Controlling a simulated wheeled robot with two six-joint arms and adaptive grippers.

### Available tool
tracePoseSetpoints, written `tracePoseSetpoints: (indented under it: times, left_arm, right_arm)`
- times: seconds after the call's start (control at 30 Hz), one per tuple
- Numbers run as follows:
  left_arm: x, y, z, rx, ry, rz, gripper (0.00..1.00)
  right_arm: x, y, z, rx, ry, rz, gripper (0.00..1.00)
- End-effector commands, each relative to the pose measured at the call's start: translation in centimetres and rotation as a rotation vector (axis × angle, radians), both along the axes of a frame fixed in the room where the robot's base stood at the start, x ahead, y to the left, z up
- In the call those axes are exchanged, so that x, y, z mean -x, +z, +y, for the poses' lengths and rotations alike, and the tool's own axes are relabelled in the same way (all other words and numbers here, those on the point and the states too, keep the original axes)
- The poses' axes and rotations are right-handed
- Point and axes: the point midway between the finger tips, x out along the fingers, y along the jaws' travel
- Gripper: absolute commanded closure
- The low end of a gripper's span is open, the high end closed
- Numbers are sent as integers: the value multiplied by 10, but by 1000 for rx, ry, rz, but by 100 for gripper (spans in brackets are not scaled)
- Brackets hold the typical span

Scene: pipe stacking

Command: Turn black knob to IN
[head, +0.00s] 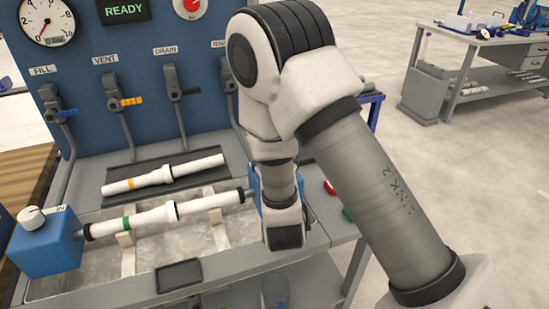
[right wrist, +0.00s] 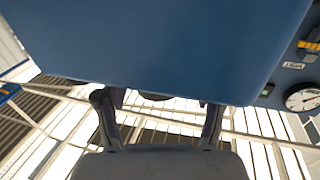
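A blue block (head: 41,248) at the left in the head view bears a white knob (head: 32,217) beside an IN label. A second blue block (head: 262,185) at the right end of the pipe is mostly hidden behind my right arm; it fills the top of the right wrist view (right wrist: 165,40). My right gripper (right wrist: 158,108) has its two fingers apart at that block's edge; the block hides their tips. A small dark shape (right wrist: 155,96) shows between them; I cannot tell whether it is the black knob. My left gripper is out of view.
A white pipe with a green band (head: 165,214) lies between the blocks over a metal tray (head: 75,285). Another with an orange band (head: 165,175) lies on a dark mat behind. The blue panel (head: 130,45) with levers, a gauge and a READY display stands at the back.

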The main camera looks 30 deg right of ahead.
Motion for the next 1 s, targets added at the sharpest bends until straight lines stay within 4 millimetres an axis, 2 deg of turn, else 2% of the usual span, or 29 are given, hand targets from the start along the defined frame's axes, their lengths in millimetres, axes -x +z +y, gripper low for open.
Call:
tracePoseSetpoints:
  times: [0.27, 0.37, 0.6, 0.7, 0.8, 1.0]
  left_arm:
    - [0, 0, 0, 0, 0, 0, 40]
    - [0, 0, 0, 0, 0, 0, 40]
    - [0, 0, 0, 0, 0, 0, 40]
    - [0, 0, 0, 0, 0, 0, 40]
    - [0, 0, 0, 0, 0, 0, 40]
    - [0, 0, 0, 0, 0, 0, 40]
  right_arm:
    - [0, 5, 0, 0, 0, 0, 31]
    - [0, 21, 0, -1, 0, -3, 31]
    - [0, 77, 0, 0, 0, -6, 31]
    - [0, 92, 0, -1, 0, -3, 31]
    - [0, 99, 0, 0, 0, 1, 31]
    - [0, 100, 0, 0, 0, 2, 31]
